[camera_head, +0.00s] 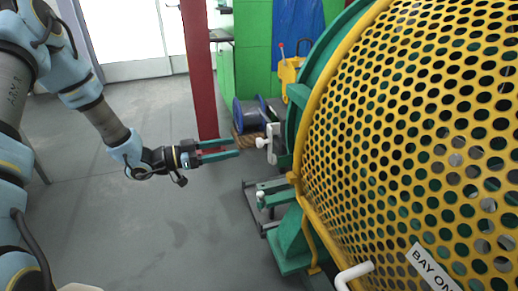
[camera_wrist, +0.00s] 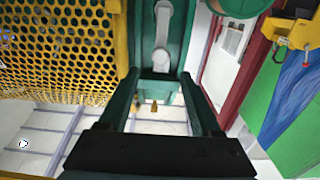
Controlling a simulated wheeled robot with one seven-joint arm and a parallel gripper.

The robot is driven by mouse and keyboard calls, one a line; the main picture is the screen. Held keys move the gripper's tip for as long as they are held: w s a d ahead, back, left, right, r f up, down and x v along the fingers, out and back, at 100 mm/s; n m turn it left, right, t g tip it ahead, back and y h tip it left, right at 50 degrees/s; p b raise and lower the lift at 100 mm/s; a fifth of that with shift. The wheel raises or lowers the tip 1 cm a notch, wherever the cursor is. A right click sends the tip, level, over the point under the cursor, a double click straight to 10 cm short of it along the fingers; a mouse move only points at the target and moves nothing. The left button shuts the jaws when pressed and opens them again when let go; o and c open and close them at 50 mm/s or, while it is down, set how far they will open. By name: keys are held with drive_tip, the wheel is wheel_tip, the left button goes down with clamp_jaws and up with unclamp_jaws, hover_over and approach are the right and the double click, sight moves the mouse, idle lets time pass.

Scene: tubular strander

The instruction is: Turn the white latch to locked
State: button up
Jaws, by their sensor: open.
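The white latch (camera_head: 273,147) is a flat upright bar with a round knob on its left, mounted at the left edge of the green machine frame. In the wrist view the latch (camera_wrist: 162,28) lies lengthwise on a green upright, its round knob at the lower end. My gripper (camera_head: 237,147) is open and empty, its two green fingers pointing right at the latch with a small gap to the knob. In the wrist view my gripper (camera_wrist: 160,78) has its fingers on either side of the line to the knob. Nothing lies between the fingers.
A yellow perforated guard (camera_head: 410,130) fills the right side, with a white handle (camera_head: 353,272) at its lower edge. A green bracket with a white knob (camera_head: 261,195) sits below the latch. A red post (camera_head: 199,70) stands behind my gripper. Grey floor at left is open.

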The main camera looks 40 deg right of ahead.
sight(257, 142)
drive_tip(key=x, duration=0.9)
drive_tip(key=shift+s+d+p, duration=0.1)
drive_tip(key=shift+d+p, duration=0.2)
drive_tip(key=shift+p, duration=0.1)
clamp_jaws()
idle(0.9)
